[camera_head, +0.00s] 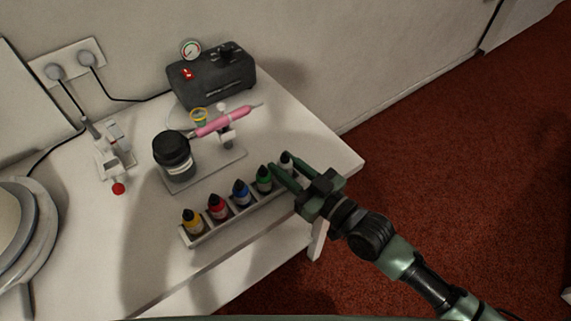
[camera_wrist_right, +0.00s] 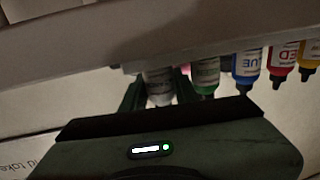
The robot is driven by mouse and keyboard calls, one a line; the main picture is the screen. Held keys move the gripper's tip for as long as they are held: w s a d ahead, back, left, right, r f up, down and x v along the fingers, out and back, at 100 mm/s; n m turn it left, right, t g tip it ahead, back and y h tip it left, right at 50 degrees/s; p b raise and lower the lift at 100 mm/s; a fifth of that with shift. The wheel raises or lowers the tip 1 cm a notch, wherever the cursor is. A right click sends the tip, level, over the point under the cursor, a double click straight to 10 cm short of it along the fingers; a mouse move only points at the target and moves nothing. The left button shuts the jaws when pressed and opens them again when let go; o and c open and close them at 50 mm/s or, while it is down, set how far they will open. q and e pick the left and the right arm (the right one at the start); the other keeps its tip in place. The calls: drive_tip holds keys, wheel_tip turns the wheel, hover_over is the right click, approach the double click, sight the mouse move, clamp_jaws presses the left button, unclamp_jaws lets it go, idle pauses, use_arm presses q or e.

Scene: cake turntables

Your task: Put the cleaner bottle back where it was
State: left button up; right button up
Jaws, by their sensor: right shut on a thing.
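The cleaner bottle (camera_head: 286,160), pale with a dark tip, is at the right end of the bottle rack (camera_head: 209,236), in line with the coloured bottles. Its lower part is hidden behind my gripper in the head view, so I cannot tell if it is fully seated. My right gripper (camera_head: 281,170) is shut on it. The right wrist view also shows the pale bottle (camera_wrist_right: 160,83) between the two fingers, with the green bottle (camera_wrist_right: 207,76) just beside one finger. My left gripper is not in view.
Yellow (camera_head: 192,222), red (camera_head: 218,207), blue (camera_head: 241,193) and green (camera_head: 264,179) bottles fill the rack. Behind stand a black-lidded jar (camera_head: 175,155), a pink airbrush (camera_head: 226,121) on a holder and a black compressor (camera_head: 212,78). The table's right edge is close to my gripper.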

drive_tip(key=o, duration=0.6)
drive_tip(key=shift+f, duration=0.1)
